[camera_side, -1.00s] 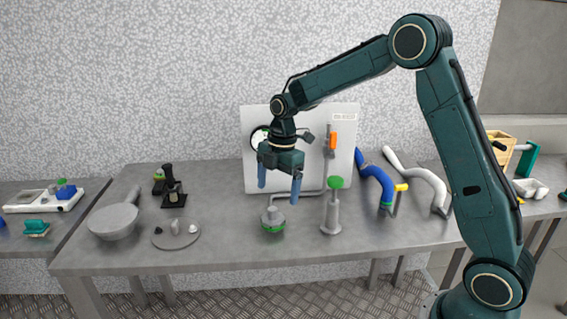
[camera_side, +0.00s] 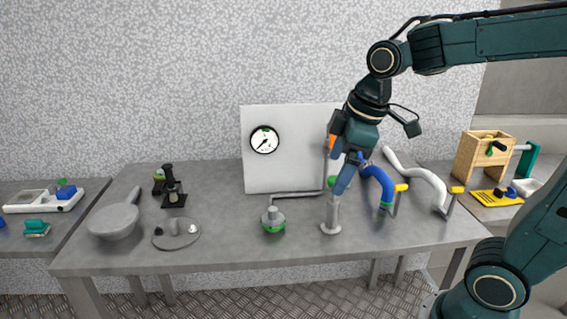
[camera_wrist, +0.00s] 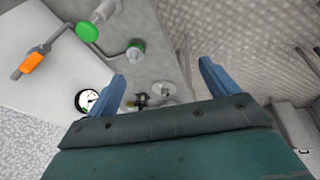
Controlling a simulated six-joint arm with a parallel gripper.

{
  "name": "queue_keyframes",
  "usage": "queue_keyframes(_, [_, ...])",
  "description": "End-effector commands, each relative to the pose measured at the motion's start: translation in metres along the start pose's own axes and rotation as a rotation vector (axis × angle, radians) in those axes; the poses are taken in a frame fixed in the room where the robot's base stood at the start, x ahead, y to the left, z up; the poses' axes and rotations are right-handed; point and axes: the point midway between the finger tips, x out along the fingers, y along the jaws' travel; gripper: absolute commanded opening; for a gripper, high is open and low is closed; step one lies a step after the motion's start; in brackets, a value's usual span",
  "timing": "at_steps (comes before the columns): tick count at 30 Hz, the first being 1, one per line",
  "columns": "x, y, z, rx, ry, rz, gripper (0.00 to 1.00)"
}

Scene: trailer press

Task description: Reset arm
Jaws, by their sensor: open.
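My gripper (camera_side: 341,176) is held above the table in front of the right part of the white panel (camera_side: 285,165), its blue fingers pointing down. In the side view it overlaps the grey post (camera_side: 333,215) with the green top, so I cannot tell the gap there. In the wrist view my gripper (camera_wrist: 161,70) is open, with nothing between its two blue fingers. The post's green disc (camera_wrist: 88,32) lies up and left of the fingers in that view. The orange handle (camera_wrist: 33,62) on the panel is partly hidden behind my gripper in the side view.
The panel carries a round gauge (camera_side: 264,140). A grey piece with a green base (camera_side: 273,220) stands left of the post. Blue (camera_side: 379,180) and white (camera_side: 420,175) bent pipes lie to the right. A pan (camera_side: 113,222) and round plate (camera_side: 176,234) are left. The table's front middle is clear.

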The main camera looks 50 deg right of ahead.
Motion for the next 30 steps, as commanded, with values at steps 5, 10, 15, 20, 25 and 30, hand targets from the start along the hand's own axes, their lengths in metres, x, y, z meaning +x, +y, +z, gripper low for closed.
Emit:
queue_keyframes(5, [-0.017,-0.022,0.026,0.168,0.044,0.035,0.86])
queue_keyframes(10, [-0.025,-0.041,0.051,0.33,0.088,0.056,0.86])
queue_keyframes(15, [-0.029,-0.057,0.073,0.476,0.13,0.069,0.86])
queue_keyframes(20, [-0.028,-0.065,0.086,0.563,0.155,0.073,0.86])
queue_keyframes(25, [-0.028,-0.068,0.09,0.596,0.163,0.074,0.86])
queue_keyframes(30, [-0.028,-0.068,0.09,0.597,0.163,0.074,0.86])
